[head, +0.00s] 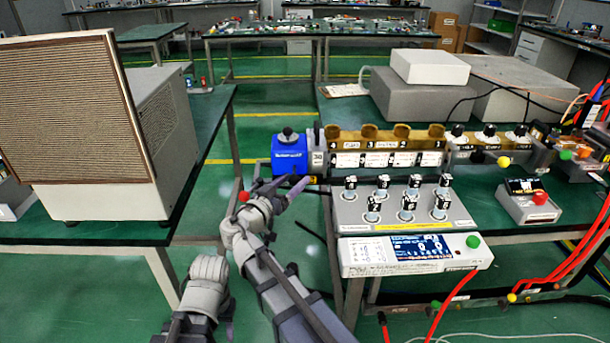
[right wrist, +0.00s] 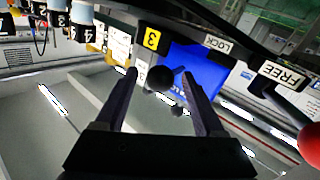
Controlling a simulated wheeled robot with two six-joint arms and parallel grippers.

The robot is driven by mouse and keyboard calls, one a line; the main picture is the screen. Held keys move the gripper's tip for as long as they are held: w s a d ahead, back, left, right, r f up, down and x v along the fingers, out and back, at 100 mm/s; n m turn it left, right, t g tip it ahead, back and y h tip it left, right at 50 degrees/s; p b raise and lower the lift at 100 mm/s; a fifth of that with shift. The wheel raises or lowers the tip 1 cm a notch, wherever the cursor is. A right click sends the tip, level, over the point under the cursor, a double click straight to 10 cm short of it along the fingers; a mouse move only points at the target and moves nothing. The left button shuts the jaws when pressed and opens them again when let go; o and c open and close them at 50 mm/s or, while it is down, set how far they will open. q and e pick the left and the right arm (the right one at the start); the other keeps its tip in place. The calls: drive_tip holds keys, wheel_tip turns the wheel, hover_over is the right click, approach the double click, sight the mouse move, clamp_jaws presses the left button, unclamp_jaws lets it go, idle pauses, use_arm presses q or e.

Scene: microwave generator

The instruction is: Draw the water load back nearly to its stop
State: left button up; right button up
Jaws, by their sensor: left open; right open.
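The blue water load (head: 291,155) sits at the left end of the brass-coloured waveguide row (head: 385,138). It also shows as a blue block (right wrist: 205,72) in the right wrist view. My right gripper (head: 293,187) is open just below and in front of it. In the right wrist view a round black knob (right wrist: 160,78) appears between the open fingers (right wrist: 160,73); I cannot tell whether they touch it. A dark bar with LOCK and FREE labels (right wrist: 283,75) ends near a red ball (right wrist: 311,148), also visible in the head view (head: 243,196). My left gripper (head: 226,308) is open, low and away from the bench.
A control panel with several black-topped knobs (head: 372,215) and a display unit (head: 415,253) stand right of my right gripper. A large grey box with a brown grille (head: 65,120) stands on the left bench. Green floor shows between the benches.

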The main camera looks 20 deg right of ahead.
drive_tip(key=shift+w+d, duration=0.4)
drive_tip(key=shift+d, duration=0.05)
drive_tip(key=shift+a, duration=0.1)
drive_tip(key=shift+s, duration=0.1)
clamp_jaws()
idle(0.4)
